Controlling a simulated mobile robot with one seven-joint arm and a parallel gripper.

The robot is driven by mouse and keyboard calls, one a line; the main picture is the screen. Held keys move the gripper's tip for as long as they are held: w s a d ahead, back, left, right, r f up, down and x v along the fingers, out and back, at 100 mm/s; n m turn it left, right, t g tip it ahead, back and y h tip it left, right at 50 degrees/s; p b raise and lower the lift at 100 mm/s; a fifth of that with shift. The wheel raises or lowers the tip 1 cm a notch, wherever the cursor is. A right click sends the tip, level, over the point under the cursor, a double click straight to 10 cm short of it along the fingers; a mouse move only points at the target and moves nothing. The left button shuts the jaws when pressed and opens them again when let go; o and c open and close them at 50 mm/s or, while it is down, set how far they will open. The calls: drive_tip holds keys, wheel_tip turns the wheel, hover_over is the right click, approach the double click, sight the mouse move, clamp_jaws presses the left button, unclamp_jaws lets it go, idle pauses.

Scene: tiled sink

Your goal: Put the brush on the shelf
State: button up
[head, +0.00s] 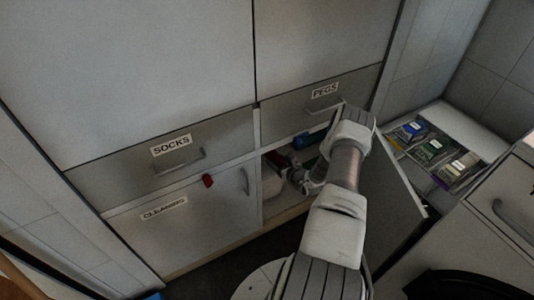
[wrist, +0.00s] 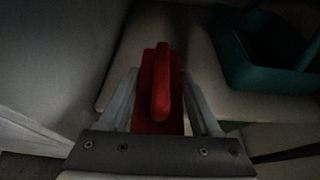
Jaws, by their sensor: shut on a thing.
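The brush (wrist: 161,85) is red, with a raised handle bar, in the middle of the wrist view. My gripper (wrist: 160,98) is shut on it, one finger on each side. In the head view my gripper (head: 296,178) reaches into the open cupboard below the PEGS drawer, and a bit of red (head: 281,160) shows beside it. A pale shelf surface (wrist: 208,78) lies under or beyond the brush in the wrist view. I cannot tell whether the brush touches it. The brush's underside is hidden.
A teal container (wrist: 262,62) stands right of the brush. The open cupboard door (head: 392,190) is right of my arm. The CLEANING door (head: 180,225) is shut, with a red piece (head: 208,180) near its top. Packets (head: 433,150) lie in a tray at right.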

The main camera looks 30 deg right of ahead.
drive_tip(key=w, duration=0.2)
drive_tip(key=w+b, duration=0.1)
drive_tip(key=w, duration=0.2)
drive_tip(key=w+b, duration=0.1)
drive_tip(key=w, duration=0.2)
drive_tip(key=shift+w+d, duration=0.1)
drive_tip(key=shift+d, duration=0.15)
drive_tip(key=shift+w+f+b, duration=0.2)
drive_tip(key=shift+f+b, duration=0.4)
drive_tip(key=shift+f, duration=0.25)
drive_tip(key=shift+w+f+b, duration=0.15)
drive_tip(key=shift+f+b, duration=0.45)
drive_tip(key=shift+f, duration=0.25)
drive_tip(key=shift+f, duration=0.25)
drive_tip(key=o, duration=1.5)
drive_tip(key=shift+c, duration=0.2)
